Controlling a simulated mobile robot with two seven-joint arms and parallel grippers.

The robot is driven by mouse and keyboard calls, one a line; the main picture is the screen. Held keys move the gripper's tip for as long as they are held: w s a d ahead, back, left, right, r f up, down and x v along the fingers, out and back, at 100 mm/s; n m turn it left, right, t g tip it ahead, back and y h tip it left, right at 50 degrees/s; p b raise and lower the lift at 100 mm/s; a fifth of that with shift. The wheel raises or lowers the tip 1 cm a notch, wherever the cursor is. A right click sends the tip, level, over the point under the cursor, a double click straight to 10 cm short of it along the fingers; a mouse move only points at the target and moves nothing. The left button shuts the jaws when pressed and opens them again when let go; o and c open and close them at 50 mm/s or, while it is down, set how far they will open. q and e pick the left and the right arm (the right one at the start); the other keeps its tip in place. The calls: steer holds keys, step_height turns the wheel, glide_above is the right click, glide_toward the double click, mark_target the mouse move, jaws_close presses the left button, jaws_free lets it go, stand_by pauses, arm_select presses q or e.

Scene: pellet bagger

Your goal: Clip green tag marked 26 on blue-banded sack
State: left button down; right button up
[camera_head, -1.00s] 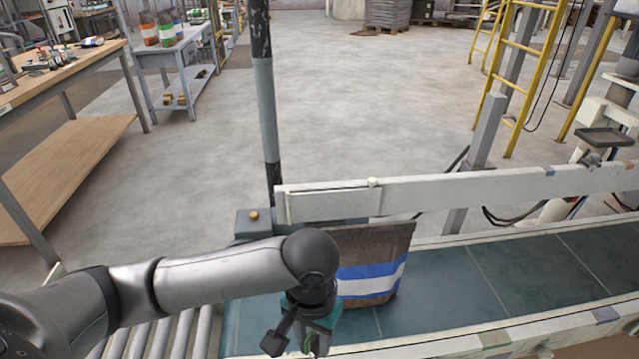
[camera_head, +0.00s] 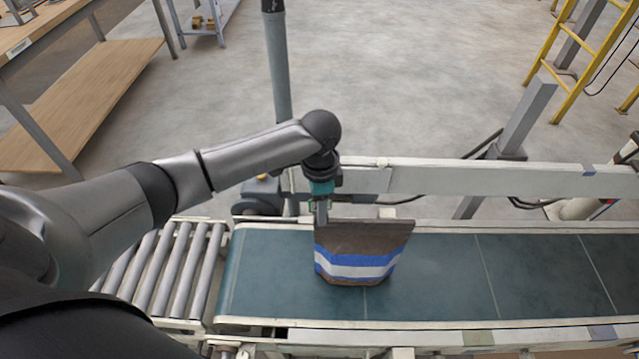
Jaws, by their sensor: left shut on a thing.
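A brown sack (camera_head: 365,240) with blue and white bands stands on the belt, its flat top edge facing up. My left gripper (camera_head: 321,215) is at the sack's top left corner, pointing down. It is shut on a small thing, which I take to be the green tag. The tag itself is hidden or too small to make out now, and its number cannot be read. I cannot tell whether the jaws touch the sack. My right gripper is not in view.
The teal conveyor belt (camera_head: 440,290) runs to the right, with a pale rail (camera_head: 480,180) behind it. Steel rollers (camera_head: 170,265) lie at its left end. A grey post (camera_head: 278,70) rises behind my left gripper. A wooden workbench (camera_head: 85,95) stands at the left.

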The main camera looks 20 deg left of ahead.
arm_select(q)
steer(key=shift+w+a+r+m+p, duration=0.3)
steer(key=shift+w+r+m+p, duration=0.2)
steer(key=shift+w+m, duration=0.35)
steer(key=shift+w+a+m, duration=0.1)
steer(key=shift+m, duration=0.15)
steer(key=shift+w, duration=0.1)
step_height(320, 180, down, 2)
steer(key=shift+f+b, duration=0.1)
steer(key=shift+b, duration=1.1)
step_height(320, 180, down, 3)
steer(key=b, duration=0.3)
steer(key=shift+a, duration=0.1)
steer(key=shift+f, duration=0.7)
steer(key=shift+f+b, duration=0.35)
steer(key=shift+f, duration=0.15)
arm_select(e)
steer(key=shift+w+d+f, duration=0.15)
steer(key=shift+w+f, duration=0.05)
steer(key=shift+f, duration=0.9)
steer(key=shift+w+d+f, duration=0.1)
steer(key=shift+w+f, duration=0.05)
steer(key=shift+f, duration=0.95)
